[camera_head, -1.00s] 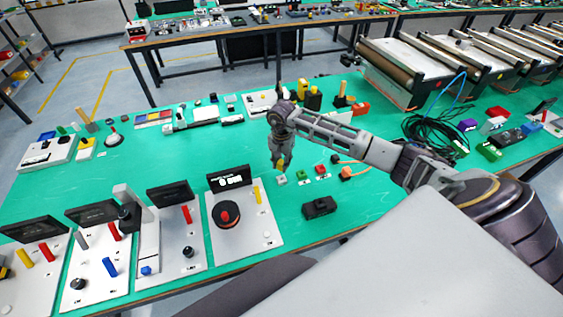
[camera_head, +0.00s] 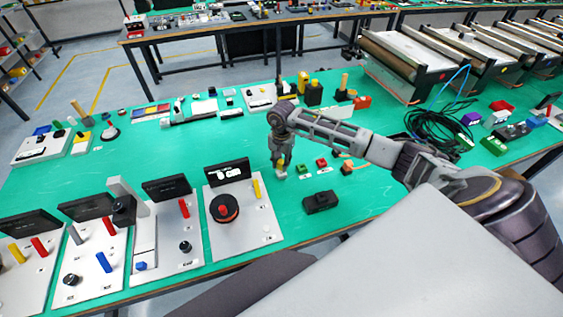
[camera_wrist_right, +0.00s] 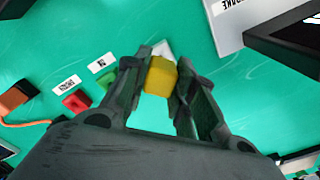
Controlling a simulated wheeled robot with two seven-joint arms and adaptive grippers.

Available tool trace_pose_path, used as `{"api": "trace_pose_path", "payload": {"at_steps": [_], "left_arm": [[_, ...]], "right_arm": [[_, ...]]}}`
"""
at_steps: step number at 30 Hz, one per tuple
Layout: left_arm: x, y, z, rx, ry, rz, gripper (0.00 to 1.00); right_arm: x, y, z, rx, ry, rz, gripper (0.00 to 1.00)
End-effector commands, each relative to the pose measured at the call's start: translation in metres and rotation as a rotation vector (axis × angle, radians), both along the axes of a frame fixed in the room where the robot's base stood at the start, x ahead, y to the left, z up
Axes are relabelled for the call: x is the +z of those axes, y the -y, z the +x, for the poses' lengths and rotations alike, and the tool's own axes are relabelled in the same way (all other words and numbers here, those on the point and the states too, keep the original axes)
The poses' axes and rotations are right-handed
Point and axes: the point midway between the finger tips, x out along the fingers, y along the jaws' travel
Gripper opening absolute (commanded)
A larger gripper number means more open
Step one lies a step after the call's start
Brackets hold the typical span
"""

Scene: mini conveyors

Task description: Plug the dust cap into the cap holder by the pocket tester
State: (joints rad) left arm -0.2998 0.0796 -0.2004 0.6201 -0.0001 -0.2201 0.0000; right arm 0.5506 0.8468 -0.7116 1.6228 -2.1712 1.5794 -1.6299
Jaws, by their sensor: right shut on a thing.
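My right gripper (camera_head: 280,166) points down over the bench and is shut on a small yellow piece, which I take to be the dust cap (camera_wrist_right: 160,77). In the right wrist view the cap sits between both fingertips (camera_wrist_right: 160,75). A small white block (camera_wrist_right: 163,49), apparently the cap holder, shows just past the cap; I cannot tell whether they touch. The white block also shows under the fingers in the head view (camera_head: 281,175). A small black device (camera_head: 320,201), possibly the pocket tester, lies to the right and nearer the bench's front. My left gripper is not in view.
Green (camera_head: 303,168) and red (camera_head: 321,163) blocks and an orange piece (camera_head: 347,167) with a cable stand right of the gripper. Panels with black displays, such as the one with a red knob (camera_head: 240,235), line the front left. Bare green mat lies left of the gripper.

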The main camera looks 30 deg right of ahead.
Motion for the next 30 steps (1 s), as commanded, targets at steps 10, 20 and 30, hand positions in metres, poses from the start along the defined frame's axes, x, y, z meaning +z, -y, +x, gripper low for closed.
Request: {"api": "trace_pose_path", "payload": {"at_steps": [10,20,30], "left_arm": [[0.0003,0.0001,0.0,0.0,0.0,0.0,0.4],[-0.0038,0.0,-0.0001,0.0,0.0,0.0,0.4],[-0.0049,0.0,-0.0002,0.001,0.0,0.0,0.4]], "right_arm": [[0.0005,0.0,0.0001,0.0,0.0,0.0,0.03],[0.0002,-0.0001,0.0004,0.0,0.001,0.001,0.03],[0.0006,-0.0004,0.0001,0.0,0.001,0.001,0.03]]}}
